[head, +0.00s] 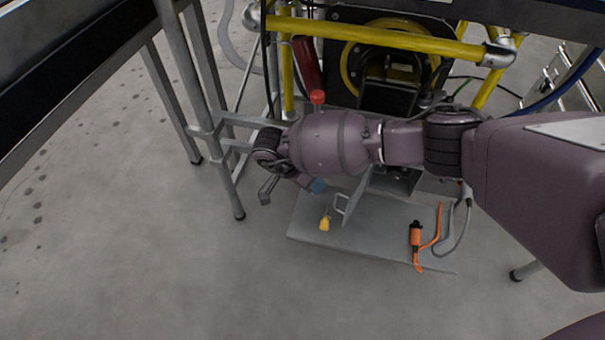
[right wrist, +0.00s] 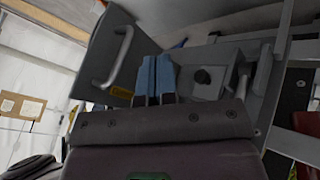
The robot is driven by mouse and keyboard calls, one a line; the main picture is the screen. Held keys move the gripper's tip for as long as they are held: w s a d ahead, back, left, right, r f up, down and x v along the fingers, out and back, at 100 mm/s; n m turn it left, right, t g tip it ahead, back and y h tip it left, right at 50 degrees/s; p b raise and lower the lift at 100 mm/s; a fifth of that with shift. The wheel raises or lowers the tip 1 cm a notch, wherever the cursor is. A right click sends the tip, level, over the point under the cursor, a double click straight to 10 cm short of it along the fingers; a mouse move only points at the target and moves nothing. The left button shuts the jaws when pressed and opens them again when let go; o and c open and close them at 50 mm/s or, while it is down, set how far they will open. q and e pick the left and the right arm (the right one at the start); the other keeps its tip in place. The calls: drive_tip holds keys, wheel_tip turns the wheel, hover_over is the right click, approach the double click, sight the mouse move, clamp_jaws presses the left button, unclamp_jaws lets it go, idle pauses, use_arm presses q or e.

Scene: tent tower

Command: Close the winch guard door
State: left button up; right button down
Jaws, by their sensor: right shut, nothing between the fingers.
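The winch guard door (right wrist: 92,42) is a grey panel with a bar handle (right wrist: 117,58) and a yellow label, at the upper left of the right wrist view. It stands open, swung out from a grey housing (right wrist: 218,55) with a dark round knob inside. My left gripper is out of view.
Grey table legs are left; front floor is clear.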

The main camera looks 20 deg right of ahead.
drive_tip(key=shift+s+d+r, duration=0.1)
drive_tip(key=shift+s+d, duration=0.3)
drive_tip(key=shift+s, duration=0.35)
drive_tip(key=shift+s+d+r, duration=0.1)
drive_tip(key=shift+s+d, duration=0.25)
drive_tip(key=shift+s, duration=0.35)
drive_tip(key=shift+d, duration=0.15)
